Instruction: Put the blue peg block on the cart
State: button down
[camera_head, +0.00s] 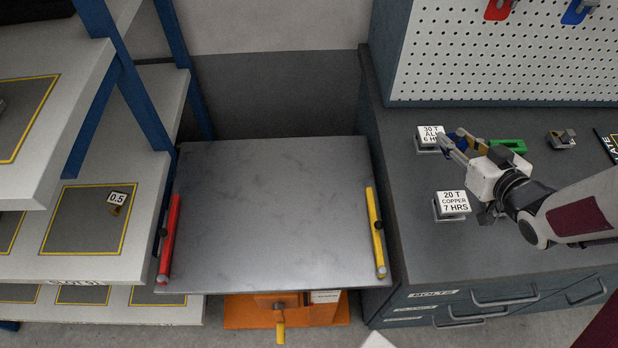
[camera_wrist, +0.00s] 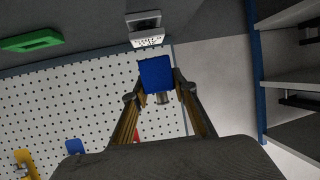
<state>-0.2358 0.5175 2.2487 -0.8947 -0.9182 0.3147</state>
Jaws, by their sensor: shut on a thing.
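My gripper (camera_head: 458,146) is over the workbench at the right in the head view. It is shut on the blue peg block (camera_wrist: 154,74), which shows between the fingers in the wrist view. In the head view only a small part of the block (camera_head: 457,139) shows; the fingers cover the rest. The cart (camera_head: 275,210) is left of the gripper, with a bare grey metal top, a red bar along its left edge and a yellow bar along its right edge.
The workbench (camera_head: 420,255) holds a "30 T" sign (camera_head: 430,134), a "20 T copper" sign (camera_head: 451,203), a green block (camera_head: 509,145) and a small metal part (camera_head: 562,139). A pegboard (camera_head: 510,55) stands behind. Shelves (camera_head: 140,220) stand left of the cart.

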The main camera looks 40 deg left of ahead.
jog(key=s+a+f+n+g, duration=0.2)
jog(key=s+a, duration=0.3)
jog(key=a, duration=0.6)
jog(key=s+a+f+n+g+y, duration=0.1)
jog(key=s+a+f+n+g, duration=0.1)
jog(key=s+a, duration=0.4)
jog(key=s+a+f+n+g+y, duration=0.1)
jog(key=s+a+f, duration=0.4)
jog(key=a, duration=1)
jog(key=shift+s+a+f+n+g, duration=0.2)
jog(key=shift+a+f+n+g, duration=0.15)
jog(key=shift+n+g, duration=0.7)
send_over(294, 167)
jog(key=shift+d+f, duration=0.1)
jog(key=shift+f, duration=3)
jog(key=shift+f, duration=1.85)
jog(key=shift+f, duration=0.2)
